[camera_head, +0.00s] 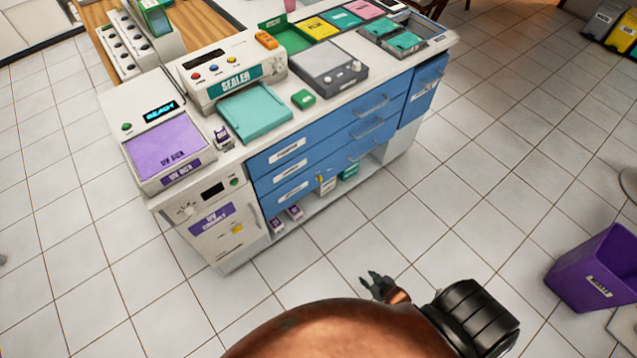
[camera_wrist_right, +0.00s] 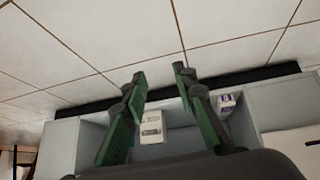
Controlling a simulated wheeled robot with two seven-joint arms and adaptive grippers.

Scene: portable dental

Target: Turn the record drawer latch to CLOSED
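A small yellow latch-like piece (camera_head: 320,178) sits on the front of the lowest blue drawer (camera_head: 290,190) of the cabinet. It is too small to read its position or any CLOSED mark. My right gripper (camera_head: 378,284) is in front of the cabinet, below and to the right of that piece in the head view, and apart from it. In the right wrist view, its two green-lined fingers (camera_wrist_right: 158,75) are spread with nothing between them touching; a white box stands on a shelf beyond. The latch does not show clearly in the wrist view. My left gripper is not in view.
The open lower shelf holds a white box (camera_wrist_right: 152,127) and small purple-labelled boxes (camera_head: 294,212). A white UV cabinet (camera_head: 215,222) stands at the left end. A purple waste bin (camera_head: 597,272) stands at right. The tiled floor before the drawers is clear.

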